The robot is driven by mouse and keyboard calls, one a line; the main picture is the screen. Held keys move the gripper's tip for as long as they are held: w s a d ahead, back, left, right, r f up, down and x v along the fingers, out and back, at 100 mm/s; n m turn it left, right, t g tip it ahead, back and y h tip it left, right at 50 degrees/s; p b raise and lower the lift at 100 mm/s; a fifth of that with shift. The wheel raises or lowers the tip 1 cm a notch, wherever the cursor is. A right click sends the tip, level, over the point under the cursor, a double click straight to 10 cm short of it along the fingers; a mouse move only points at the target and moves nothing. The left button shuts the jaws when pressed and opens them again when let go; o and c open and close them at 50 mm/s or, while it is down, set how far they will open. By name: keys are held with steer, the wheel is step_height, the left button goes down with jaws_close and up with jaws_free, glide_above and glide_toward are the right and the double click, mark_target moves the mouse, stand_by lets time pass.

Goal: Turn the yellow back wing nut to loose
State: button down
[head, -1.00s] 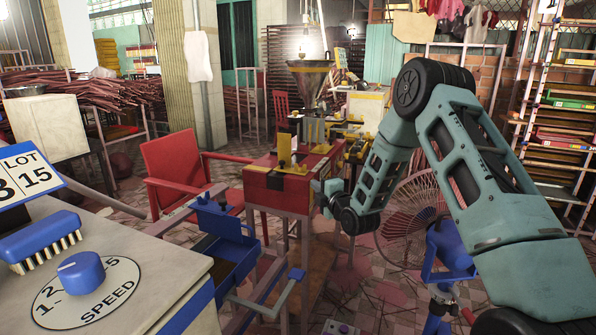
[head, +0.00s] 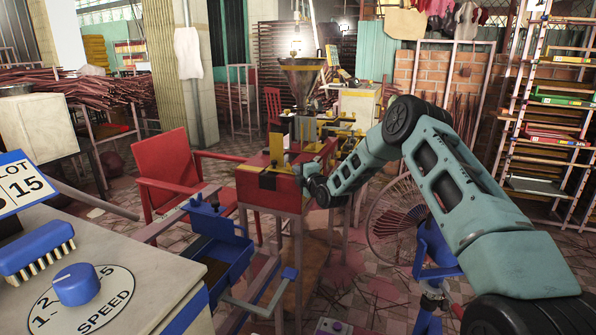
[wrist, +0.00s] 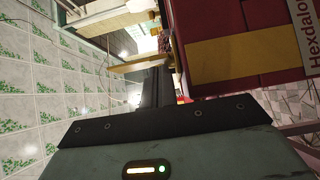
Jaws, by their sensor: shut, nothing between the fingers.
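The red extruder machine (head: 268,193) with yellow and black trim stands at mid-distance in the head view. Yellow parts show on its top, but they are too small and crowded for me to tell which is the back wing nut. My gripper (head: 299,174) is beside the machine's right front corner, partly covering it. In the wrist view, my gripper (wrist: 157,84) has its dark fingers together and empty. The machine's red wall (wrist: 230,27) with a yellow band and part of a label is just to their right. No wing nut can be made out in the wrist view.
A red chair (head: 163,165) stands left of the machine. A blue tray (head: 222,250) is in front of it. A grey table (head: 150,280) with a speed dial fills the lower left. A round wire fan guard (head: 385,215) stands right, behind my arm.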

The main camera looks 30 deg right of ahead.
steer(key=shift+d+n+y+b, duration=0.25)
steer(key=shift+n+y+b, duration=0.3)
steer(key=shift+y+b, duration=0.3)
steer(key=shift+d+n+y+b, duration=0.25)
steer(key=shift+n+y+b, duration=0.3)
steer(key=shift+y+b, duration=0.3)
steer(key=shift+d+f+n+g+y+b, duration=0.1)
steer(key=shift+d+n+g+y+b, duration=0.1)
steer(key=shift+n+y+b, duration=0.35)
steer(key=shift+d+f+n+g+y+b, duration=0.15)
steer(key=shift+n+g+y+b, duration=0.15)
steer(key=shift+y, duration=0.35)
steer(key=n+g+y+b, duration=0.1)
steer(key=y, duration=0.1)
steer(key=d+n+y+b, duration=0.1)
steer(key=n+g+y+b, duration=0.1)
steer(key=n+y, duration=0.1)
steer(key=shift+w+d+g+y, duration=0.15)
steer(key=shift+w+g+y, duration=0.15)
steer(key=shift+w, duration=0.1)
steer(key=shift+w+d+r+b, duration=0.2)
steer(key=shift+w+d+b, duration=0.2)
steer(key=shift+b, duration=0.45)
steer(key=shift+r, duration=0.15)
step_height(320, 180, up, 10)
